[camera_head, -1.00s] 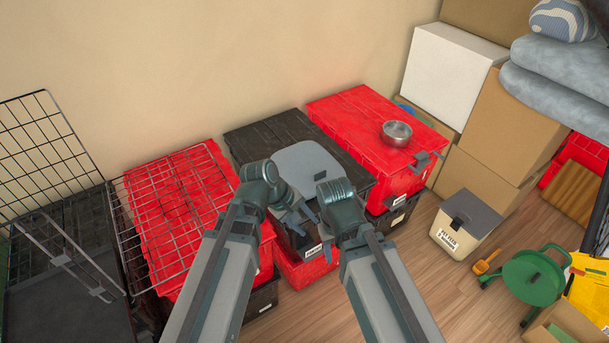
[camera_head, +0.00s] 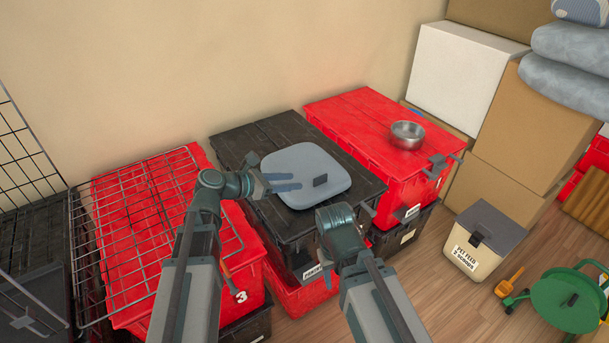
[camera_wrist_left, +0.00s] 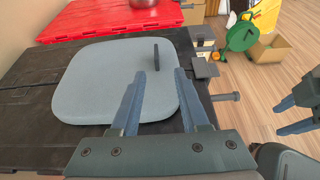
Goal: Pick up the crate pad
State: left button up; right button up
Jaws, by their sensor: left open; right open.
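The crate pad (camera_head: 297,166) is a flat grey-blue rounded cushion with a small dark upright tab (camera_head: 320,181). It lies on the lid of the black tote (camera_head: 240,138). My left gripper (camera_head: 298,181) is open and empty, its fingers pointing right over the pad's left part toward the tab. In the left wrist view the pad (camera_wrist_left: 95,85) lies beyond and beneath the open fingers (camera_wrist_left: 160,76), with the tab just past their tips. I cannot tell whether they touch the pad. My right gripper (camera_wrist_left: 287,117) is open and empty, off the pad's front side; the head view mostly hides its fingers.
A red tote (camera_head: 345,107) with a metal bowl (camera_head: 407,135) stands right of the black one. A cream feed bin (camera_head: 478,246) and green reel (camera_head: 568,297) stand on the floor at right.

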aim_at(320, 178)
pick_arm(q)
jog(key=b+x, duration=0.2)
jog(key=x, duration=0.5)
jog(key=shift+f, duration=0.1)
jog(key=x, duration=0.1)
jog(key=b+x, duration=0.1)
jog(key=x, duration=0.1)
jog(key=b+x, duration=0.1)
jog(key=x, duration=0.1)
jog(key=shift+w+a+f, duration=0.15)
jog(key=shift+w+f, duration=0.1)
jog(key=shift+w, duration=0.15)
jog(key=shift+r, duration=0.1)
grip_shut()
dwell(0.8)
